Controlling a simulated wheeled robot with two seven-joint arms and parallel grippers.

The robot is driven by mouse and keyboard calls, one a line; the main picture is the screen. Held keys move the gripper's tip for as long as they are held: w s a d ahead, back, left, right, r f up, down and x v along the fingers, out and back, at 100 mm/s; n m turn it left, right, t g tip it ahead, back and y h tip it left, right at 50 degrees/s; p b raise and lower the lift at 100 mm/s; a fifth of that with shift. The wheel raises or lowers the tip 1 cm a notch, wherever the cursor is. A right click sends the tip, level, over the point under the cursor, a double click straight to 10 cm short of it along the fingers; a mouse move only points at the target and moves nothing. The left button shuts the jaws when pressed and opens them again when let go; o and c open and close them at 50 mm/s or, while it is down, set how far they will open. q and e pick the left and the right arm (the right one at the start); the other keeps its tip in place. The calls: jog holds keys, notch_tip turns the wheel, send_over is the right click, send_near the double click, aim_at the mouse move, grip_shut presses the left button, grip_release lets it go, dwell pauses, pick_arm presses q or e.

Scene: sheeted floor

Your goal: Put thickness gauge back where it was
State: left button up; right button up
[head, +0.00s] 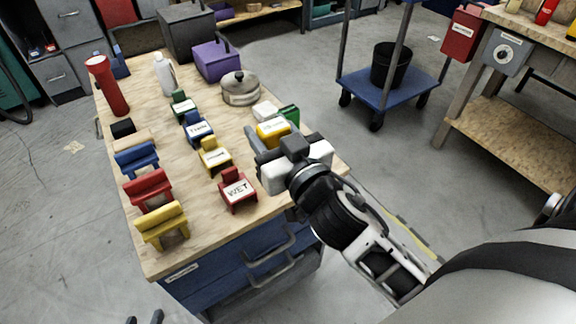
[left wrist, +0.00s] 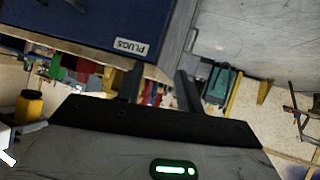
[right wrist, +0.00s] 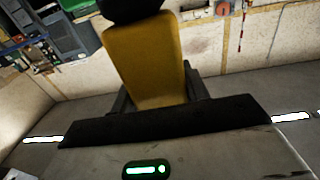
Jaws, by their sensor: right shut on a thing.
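My right gripper (head: 283,146) is over the right edge of the wooden tabletop (head: 180,80). In the right wrist view it is shut on an upright yellow thing with a black top (right wrist: 146,62), which I take to be the thickness gauge. In the head view the gripper mostly hides it; a dark block, perhaps its top, shows between the fingers. Whether it touches the table cannot be told. My left gripper (head: 145,318) is at the bottom edge of the head view, low in front of the cabinet. It is open and empty in the left wrist view (left wrist: 158,80).
Labelled red (head: 238,190), yellow (head: 214,156), blue (head: 197,130) and green holders stand mid-table. Unlabelled holders line the left edge. A pot (head: 240,88) and purple box (head: 217,62) stand behind.

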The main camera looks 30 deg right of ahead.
jog(key=shift+w+a+r+y, duration=0.15)
jog(key=shift+w+a+r, duration=0.1)
jog(key=shift+w, duration=0.15)
jog(key=shift+w+a+r+y, duration=0.1)
jog(key=shift+w+r+y, duration=0.1)
jog(key=shift+w, duration=0.2)
jog(key=shift+n, duration=0.3)
jog(key=w+d+f+b, duration=0.1)
jog(key=d+f, duration=0.3)
jog(key=w+d+f+b, duration=0.1)
jog(key=w+d+f, duration=0.1)
jog(key=d+f, duration=0.2)
jog(key=w+d+f+b, duration=0.1)
jog(key=d+f, duration=0.3)
jog(key=d, duration=0.1)
jog(key=shift+w+f+b, duration=0.25)
jog(key=shift+b, duration=0.15)
jog(key=shift+f, duration=0.2)
jog(key=o, duration=1.2)
jog(key=shift+c, duration=0.2)
pick_arm(q)
jog(key=shift+w+d+f+t, duration=0.15)
jog(key=shift+d+f+t, duration=0.15)
jog(key=shift+f, duration=0.25)
